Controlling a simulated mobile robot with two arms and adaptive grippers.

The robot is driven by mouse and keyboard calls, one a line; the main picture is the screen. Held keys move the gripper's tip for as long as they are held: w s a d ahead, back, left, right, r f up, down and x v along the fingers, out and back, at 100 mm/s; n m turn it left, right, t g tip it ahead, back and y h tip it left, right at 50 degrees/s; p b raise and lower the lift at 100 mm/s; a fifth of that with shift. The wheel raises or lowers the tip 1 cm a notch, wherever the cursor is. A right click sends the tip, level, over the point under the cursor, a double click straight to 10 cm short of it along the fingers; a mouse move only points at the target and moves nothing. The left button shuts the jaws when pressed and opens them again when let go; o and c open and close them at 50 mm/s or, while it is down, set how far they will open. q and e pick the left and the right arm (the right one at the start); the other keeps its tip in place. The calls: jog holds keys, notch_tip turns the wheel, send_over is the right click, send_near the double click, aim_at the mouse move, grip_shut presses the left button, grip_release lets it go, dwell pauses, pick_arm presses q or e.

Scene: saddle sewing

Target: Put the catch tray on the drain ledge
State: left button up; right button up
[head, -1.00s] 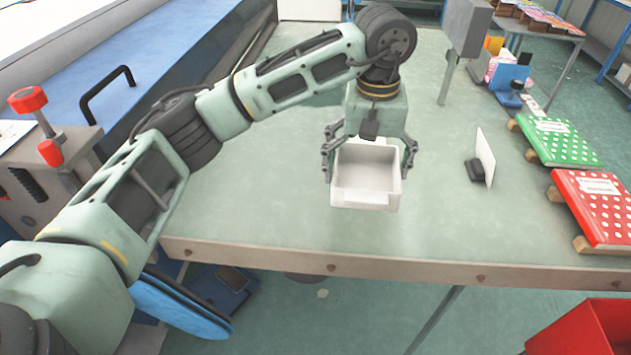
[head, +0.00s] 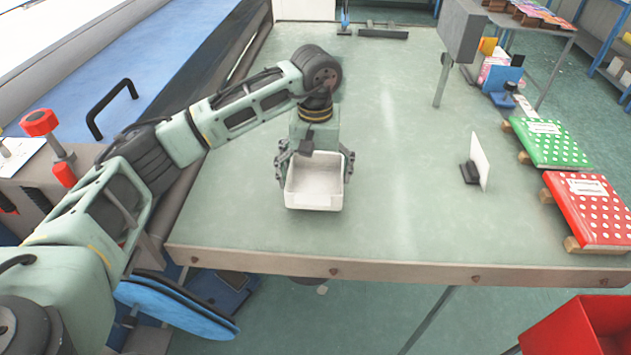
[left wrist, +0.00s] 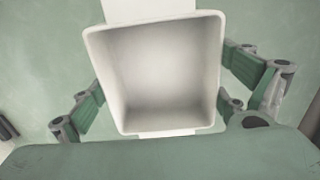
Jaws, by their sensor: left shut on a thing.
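The catch tray (head: 314,196) is a white, open, empty box over the near middle of the green table. My left gripper (head: 315,165) is shut on it, with one finger on each side. In the left wrist view the tray (left wrist: 155,70) is seen from above between the green fingers. White strips show beyond its top and bottom edges there. I cannot tell whether the tray touches the table or hangs just above it. I cannot make out which surface is the drain ledge. My right gripper is not in view.
The green table (head: 400,215) is mostly clear. A small upright white card (head: 480,160) stands right of the tray. A green dotted book (head: 547,143) and a red dotted book (head: 590,208) lie at the right edge. A grey box on a post (head: 461,30) stands behind.

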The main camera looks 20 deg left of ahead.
aim_at(315, 187)
pick_arm(q)
notch_tip(315, 187, down, 3)
jog(key=shift+f+p, duration=0.2)
jog(key=shift+p, duration=0.55)
jog(key=shift+f, duration=0.25)
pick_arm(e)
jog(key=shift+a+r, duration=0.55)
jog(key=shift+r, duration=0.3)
pick_arm(q)
jog(key=shift+f+b, duration=0.15)
jog(key=shift+b, duration=0.15)
jog(key=o, duration=0.9)
jog(key=shift+o, duration=0.2)
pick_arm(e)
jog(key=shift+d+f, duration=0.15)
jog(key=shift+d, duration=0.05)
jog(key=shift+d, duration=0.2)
